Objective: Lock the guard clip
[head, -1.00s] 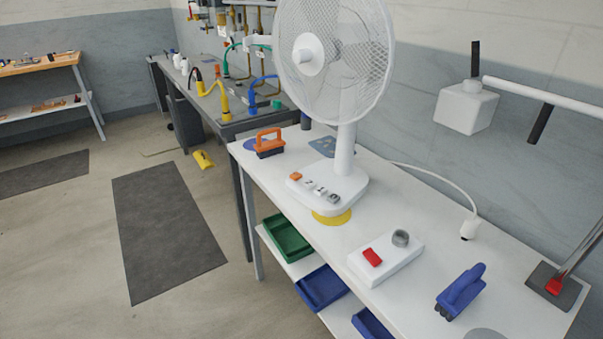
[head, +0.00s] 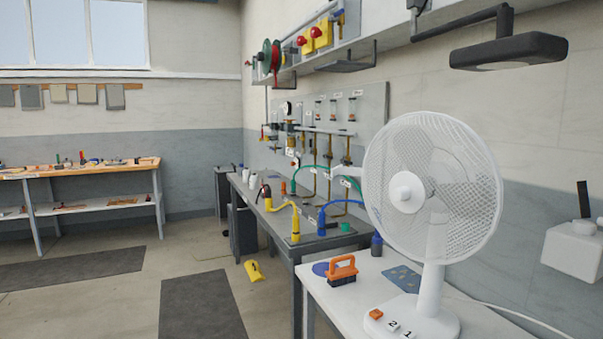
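A white fan (head: 430,180) with a wire guard stands upright on the near white table, at the right of the head view. Its round guard faces left toward me. I cannot make out a clip on the guard's rim at this size. The fan's base (head: 420,322) carries an orange button and keys marked 2 and 1, and its lower part is cut off by the frame. My gripper is not in view.
An orange-handled brush (head: 342,270) stands on the white table (head: 375,261) left of the fan. Behind is a grey bench with a yellow hose (head: 296,224) and a blue hose (head: 322,215). A yellow object (head: 254,271) lies on the floor. The floor at left is open.

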